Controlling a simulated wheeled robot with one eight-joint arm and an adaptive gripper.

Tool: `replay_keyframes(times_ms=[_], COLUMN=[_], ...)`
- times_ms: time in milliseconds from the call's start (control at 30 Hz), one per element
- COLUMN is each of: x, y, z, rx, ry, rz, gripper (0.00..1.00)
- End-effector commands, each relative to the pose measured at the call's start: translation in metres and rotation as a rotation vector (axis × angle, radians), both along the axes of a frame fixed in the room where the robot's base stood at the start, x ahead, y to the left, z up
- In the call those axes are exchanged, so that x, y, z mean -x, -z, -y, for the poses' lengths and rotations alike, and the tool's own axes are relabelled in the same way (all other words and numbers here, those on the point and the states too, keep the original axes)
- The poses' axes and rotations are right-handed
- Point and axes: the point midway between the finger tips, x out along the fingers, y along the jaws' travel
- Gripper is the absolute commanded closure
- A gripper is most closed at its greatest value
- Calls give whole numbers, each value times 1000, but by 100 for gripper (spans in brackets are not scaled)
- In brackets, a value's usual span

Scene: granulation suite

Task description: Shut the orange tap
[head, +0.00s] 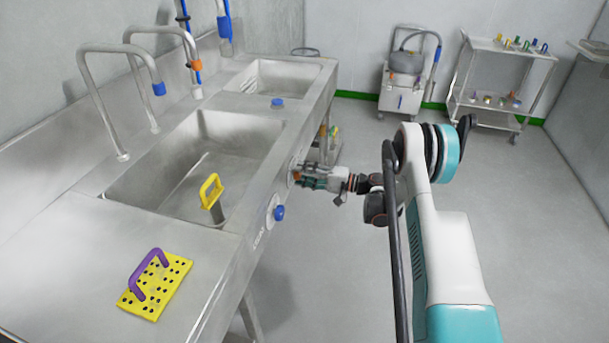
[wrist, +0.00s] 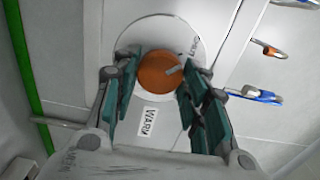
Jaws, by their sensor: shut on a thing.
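The orange tap (wrist: 160,70) is a round knob on a pale round plate, seen in the wrist view. A grey pointer mark on its face points toward the upper right. A label reading "WARM" sits beside it. My gripper (wrist: 157,78) has its teal-padded fingers on either side of the knob, shut on it. In the head view my gripper (head: 300,175) reaches the sink's front panel from the right and mostly hides the knob there. Lettering on the plate's rim is partly cut off and hard to read.
A blue knob (head: 279,212) sits nearer on the same panel. The steel sink (head: 95,230) holds a yellow-handled tool (head: 211,191); a yellow perforated plate (head: 170,283) lies on its deck. A trolley (head: 500,75) and a wheeled unit (head: 403,92) stand behind. The floor right is clear.

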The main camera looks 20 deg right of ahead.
Motion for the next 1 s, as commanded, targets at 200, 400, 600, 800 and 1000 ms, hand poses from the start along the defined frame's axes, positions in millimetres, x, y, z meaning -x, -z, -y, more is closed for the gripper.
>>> replay_keyframes(times_ms=[200, 400, 600, 800, 1000], x=[0, 0, 0, 2, 15], y=[1, 1, 1, 0, 0], z=[0, 0, 0, 4, 29], rx=[3, 2, 1, 1, 1], ry=[-1, -1, 0, 0, 3], rz=[1, 0, 0, -1, 0], gripper=[83, 39, 39, 39, 39])
